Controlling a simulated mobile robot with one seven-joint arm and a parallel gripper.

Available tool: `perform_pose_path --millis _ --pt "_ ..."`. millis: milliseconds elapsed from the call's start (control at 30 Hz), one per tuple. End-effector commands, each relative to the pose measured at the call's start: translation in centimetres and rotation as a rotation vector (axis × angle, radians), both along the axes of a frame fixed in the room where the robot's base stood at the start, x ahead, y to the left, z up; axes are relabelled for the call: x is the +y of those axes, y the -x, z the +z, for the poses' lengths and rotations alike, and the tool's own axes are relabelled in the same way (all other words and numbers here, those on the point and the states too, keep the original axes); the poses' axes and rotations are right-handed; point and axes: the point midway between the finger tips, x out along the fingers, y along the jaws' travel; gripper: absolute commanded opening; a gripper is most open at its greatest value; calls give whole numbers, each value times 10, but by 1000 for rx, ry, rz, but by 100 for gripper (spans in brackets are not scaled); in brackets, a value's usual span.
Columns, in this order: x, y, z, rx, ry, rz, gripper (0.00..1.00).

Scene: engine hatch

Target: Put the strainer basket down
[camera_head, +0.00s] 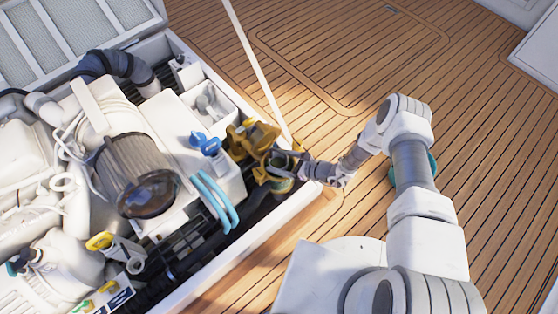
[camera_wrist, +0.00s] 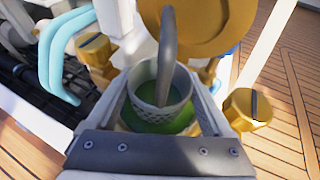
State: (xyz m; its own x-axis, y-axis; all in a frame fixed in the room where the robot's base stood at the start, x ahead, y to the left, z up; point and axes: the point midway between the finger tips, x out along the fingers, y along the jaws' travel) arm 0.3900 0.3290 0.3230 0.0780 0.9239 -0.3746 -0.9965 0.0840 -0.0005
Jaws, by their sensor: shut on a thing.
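The strainer basket (camera_wrist: 160,88) is a small pale mesh cup with a grey loop handle (camera_wrist: 167,45). My gripper (camera_wrist: 163,72) is shut on it, with one finger on each side. Green (camera_wrist: 158,124) shows around and below the basket, within the gold strainer housing. The basket is over or partly in the housing's mouth; I cannot tell how deep. The housing's round gold lid (camera_wrist: 200,22) stands open behind the basket. In the head view, my gripper (camera_head: 284,163) is at the gold strainer (camera_head: 281,186) by the hatch edge, and the basket is hard to make out.
Gold knobs (camera_wrist: 248,110) flank the housing. Pale blue hoses (camera_head: 214,200), a blue-capped white tank (camera_head: 215,165) and a large filter (camera_head: 135,175) fill the hatch to the left. A white pole (camera_head: 255,65) rises behind the strainer. The wooden deck (camera_head: 480,120) has open room; something teal (camera_head: 433,163) is partly behind my arm.

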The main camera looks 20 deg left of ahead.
Motion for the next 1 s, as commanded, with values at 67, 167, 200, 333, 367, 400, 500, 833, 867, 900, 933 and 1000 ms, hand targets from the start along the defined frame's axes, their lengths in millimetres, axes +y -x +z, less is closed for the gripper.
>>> perform_pose_path --millis 67,167,200,333,367,400,500,833,867,900,933,1000 --pt "-1 0 -4 1 13 -1 92" --pt "-1 0 -5 2 14 -1 100" --pt "-1 0 -5 2 15 -1 100" --pt "-1 0 -1 1 15 -2 100" --pt "-1 0 1 1 15 -2 100" --pt "-1 0 5 1 15 -2 100" --pt "-9 0 14 3 15 -5 100" --pt "-80 6 44 1 11 -7 100" --pt "-85 7 46 2 10 -5 100" --pt "-90 7 48 2 10 -5 100" --pt "-95 7 50 2 9 -6 100" --pt "-102 8 52 1 9 -3 100"
